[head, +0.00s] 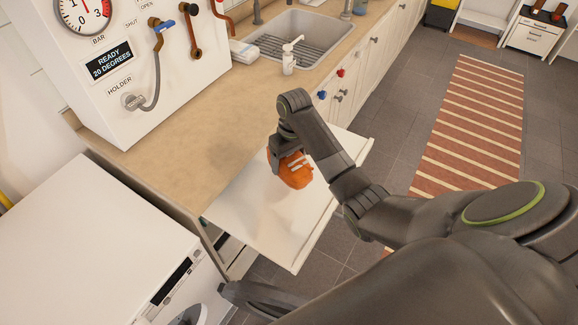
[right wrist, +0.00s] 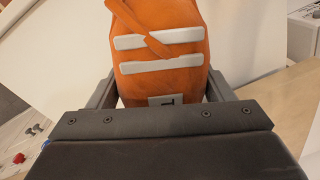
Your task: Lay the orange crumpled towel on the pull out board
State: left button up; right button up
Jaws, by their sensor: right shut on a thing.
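The orange towel (head: 294,171) is a rounded bundle with white bands, held above the pull out board (head: 238,209). The board is a white slab drawn out from under the counter. My right gripper (head: 279,160) is over the board and shut on the towel, which hangs below it. In the right wrist view the towel (right wrist: 160,72) fills the space between the two fingers; it has two white bands, a small label and a loose orange strap. A soft shadow lies on the board under it. I cannot tell if the towel touches the board. My left gripper is not in view.
A tan counter (head: 190,150) runs behind the board, with a sink (head: 300,38) and a soap bottle (head: 288,60) at the back. A white washing machine (head: 90,235) stands at the left. The rest of the board is bare.

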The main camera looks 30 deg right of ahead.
notch_tip(320, 180, down, 4)
jog(key=shift+s+r, duration=0.15)
jog(key=shift+r, duration=0.05)
jog(key=shift+f+p, duration=0.35)
jog(key=shift+f, duration=1.85)
jog(key=shift+f, duration=0.1)
jog(key=o, duration=1)
jog(key=r, duration=0.4)
jog(key=r+b, duration=0.1)
jog(key=r, duration=0.3)
jog(key=r+b, duration=0.1)
jog(key=r, duration=0.3)
jog(key=shift+d+r, duration=0.15)
jog(key=shift+d, duration=0.25)
